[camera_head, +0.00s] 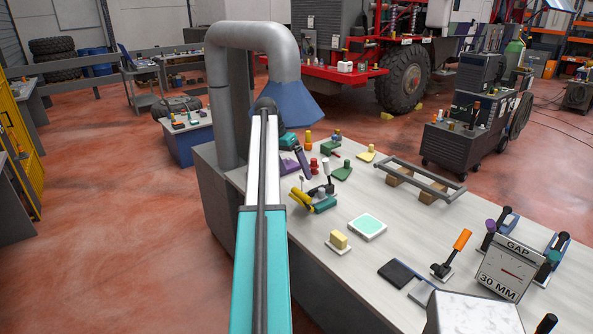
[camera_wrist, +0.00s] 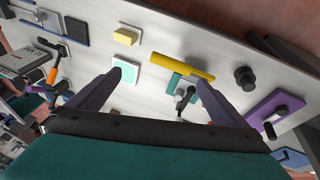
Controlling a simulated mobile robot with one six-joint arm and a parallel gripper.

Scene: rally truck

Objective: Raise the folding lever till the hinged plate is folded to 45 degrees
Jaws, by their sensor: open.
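My gripper (camera_head: 300,160) is above the far left part of the bench, with its teal body and purplish finger visible. In the wrist view my gripper (camera_wrist: 162,78) is open and empty, its fingers wide apart. A lever with an orange grip (camera_head: 462,240) stands tilted on the bench at right, and its grip (camera_wrist: 52,75) is at left in the wrist view. Beside it lies a flat dark plate (camera_head: 396,271). A yellow bar (camera_head: 300,198) on a teal base with a black clamp lies near my gripper, and the bar (camera_wrist: 180,63) also shows there. I cannot tell which is the folding lever or hinged plate.
A pale tray with a green top (camera_head: 368,227), a yellow block (camera_head: 339,240) and a gauge marked "GAP 30 MM" (camera_head: 505,268) are on the bench. A grey frame (camera_head: 420,181) rests on wooden blocks. A thick extraction duct (camera_head: 221,110) rises at left. Bare bench lies between.

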